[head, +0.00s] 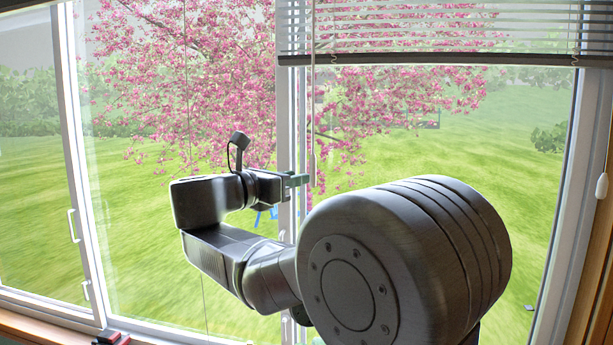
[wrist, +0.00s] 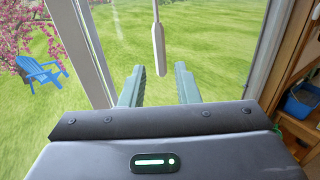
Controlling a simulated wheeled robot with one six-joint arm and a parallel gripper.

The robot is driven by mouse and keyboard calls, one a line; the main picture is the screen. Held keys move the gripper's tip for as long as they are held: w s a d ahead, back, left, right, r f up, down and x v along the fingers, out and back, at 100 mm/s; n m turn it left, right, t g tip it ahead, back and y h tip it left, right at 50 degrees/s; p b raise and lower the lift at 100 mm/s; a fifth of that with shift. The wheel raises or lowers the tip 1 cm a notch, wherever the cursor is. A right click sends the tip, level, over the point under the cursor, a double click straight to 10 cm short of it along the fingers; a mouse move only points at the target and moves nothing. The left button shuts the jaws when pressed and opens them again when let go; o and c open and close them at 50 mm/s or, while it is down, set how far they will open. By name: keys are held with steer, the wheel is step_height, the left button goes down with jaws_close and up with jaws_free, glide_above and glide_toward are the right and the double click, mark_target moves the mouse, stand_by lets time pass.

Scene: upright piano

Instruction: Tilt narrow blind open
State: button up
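A blind (head: 430,30) with thin slats hangs raised across the top of the right-hand window; pink blossom shows between its slats. A pale tilt wand (head: 313,110) hangs from its left end, beside the window's middle post. My gripper (head: 299,181) is at the height of the wand's lower end and close to it. In the wrist view, the wand (wrist: 158,48) hangs with its thicker lower end in line with the gap between my two green fingers (wrist: 160,88). The fingers are apart, and I see no contact with the wand. Its depth relative to the fingertips is unclear.
The window's middle post (head: 287,110) stands just left of the wand. A thin cord (head: 188,80) hangs before the left-hand window. Wooden shelves with a blue bin (wrist: 303,98) are at the right. A blue chair (wrist: 40,72) is outside on the lawn.

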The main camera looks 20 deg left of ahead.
mark_target(312, 174)
steer(key=v, duration=0.7)
steer(key=x, duration=1.3)
steer(key=shift+w+d, duration=0.1)
steer(key=shift+w, duration=0.25)
steer(key=shift+s, duration=0.1)
